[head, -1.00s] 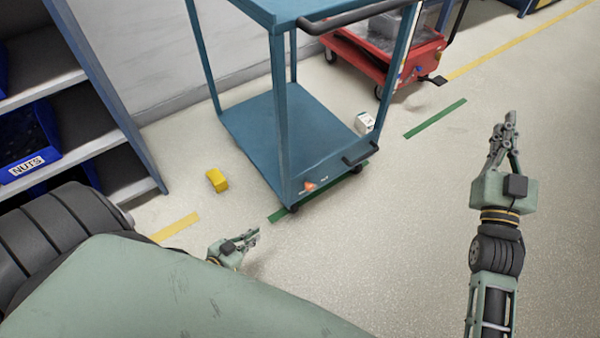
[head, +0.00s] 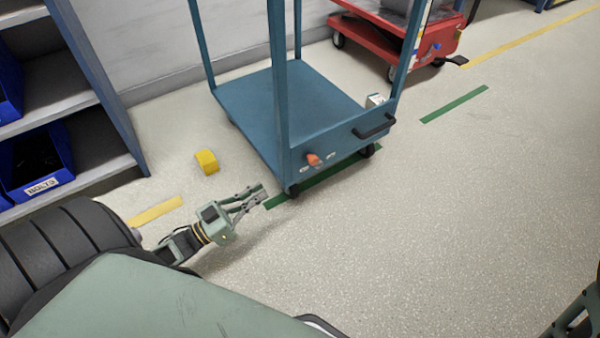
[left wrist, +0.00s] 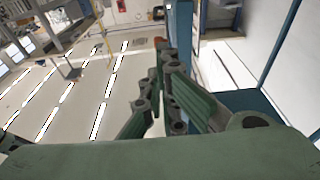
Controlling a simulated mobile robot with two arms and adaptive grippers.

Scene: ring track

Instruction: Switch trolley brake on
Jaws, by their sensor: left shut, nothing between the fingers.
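The blue trolley (head: 250,100) stands on the floor ahead. An orange lever (head: 313,160) sits on the front edge of its lower deck, near the left front post, with small labels on either side that are too small to read. My left gripper (head: 262,192) is shut and empty, low in front of the trolley, left of and below the lever and apart from it. In the left wrist view the shut fingers (left wrist: 165,70) point toward a blue post, with a bit of orange (left wrist: 160,43) just beyond their tips.
A yellow block (head: 207,161) lies on the floor left of the trolley. A shelf with blue bins (head: 38,165) stands at the left. A red cart (head: 385,40) stands behind at the right. A small white box (head: 375,100) is on the trolley deck. The floor at right is clear.

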